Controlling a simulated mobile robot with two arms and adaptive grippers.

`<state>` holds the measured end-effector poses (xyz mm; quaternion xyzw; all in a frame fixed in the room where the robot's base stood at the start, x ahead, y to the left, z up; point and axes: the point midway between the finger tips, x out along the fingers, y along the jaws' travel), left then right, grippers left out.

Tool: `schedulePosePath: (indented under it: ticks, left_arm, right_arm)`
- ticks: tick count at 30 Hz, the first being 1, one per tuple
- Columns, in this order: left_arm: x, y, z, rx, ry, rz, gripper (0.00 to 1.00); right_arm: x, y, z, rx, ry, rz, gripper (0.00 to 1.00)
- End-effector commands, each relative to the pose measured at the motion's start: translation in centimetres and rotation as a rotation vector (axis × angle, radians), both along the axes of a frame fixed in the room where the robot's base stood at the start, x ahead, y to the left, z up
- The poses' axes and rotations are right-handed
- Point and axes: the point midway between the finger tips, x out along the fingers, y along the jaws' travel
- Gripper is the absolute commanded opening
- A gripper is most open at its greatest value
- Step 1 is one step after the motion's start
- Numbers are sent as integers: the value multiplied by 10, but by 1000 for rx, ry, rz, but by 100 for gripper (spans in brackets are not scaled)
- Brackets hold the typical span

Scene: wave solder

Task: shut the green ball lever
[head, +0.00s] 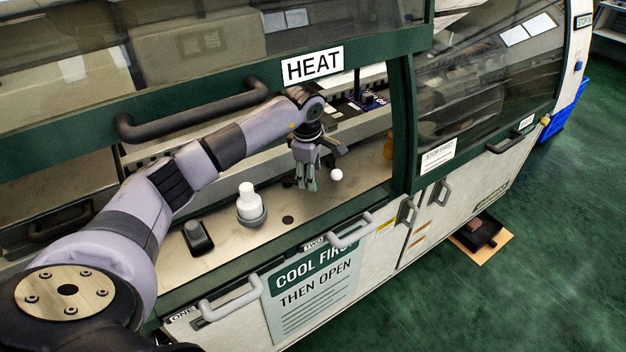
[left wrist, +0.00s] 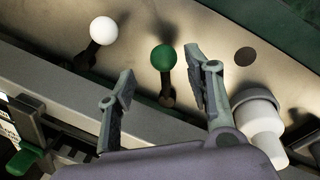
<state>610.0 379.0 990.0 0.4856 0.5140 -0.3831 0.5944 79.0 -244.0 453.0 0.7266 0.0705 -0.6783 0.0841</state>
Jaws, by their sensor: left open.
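The green ball lever (left wrist: 164,58) shows in the left wrist view as a green ball on a dark stem rising from the metal deck. My left gripper (left wrist: 159,80) is open, and its two fingers appear on either side of the lever's stem. I cannot tell whether they touch it. In the head view my left gripper (head: 307,186) points down over the deck, and I cannot make out the green ball there. A white ball lever (left wrist: 103,30) stands beside the green one and also shows in the head view (head: 336,174). My right gripper is in neither view.
A white bottle (head: 247,203) in a grey holder and a black switch block (head: 197,236) stand on the deck to the left. An orange object (head: 389,146) stands to the right.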

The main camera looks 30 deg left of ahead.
Motion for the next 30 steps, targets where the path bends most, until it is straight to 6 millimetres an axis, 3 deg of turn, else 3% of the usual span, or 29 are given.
schedulePosePath:
  ticks: [3, 6, 15, 20, 30]
  left_arm:
    - [3, 0, -19, -1, 3, -1, 47]
    - [6, 0, -31, -3, 1, -1, 47]
    - [8, 1, -44, -1, -1, -2, 47]
    - [8, 1, -44, -1, -1, -2, 47]
    - [8, 1, -43, -1, -1, -1, 24]
  right_arm:
    - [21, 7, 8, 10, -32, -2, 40]
    - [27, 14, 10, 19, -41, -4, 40]
    - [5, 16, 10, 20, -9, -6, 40]
    - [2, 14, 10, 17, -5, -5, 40]
    - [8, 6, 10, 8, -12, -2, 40]
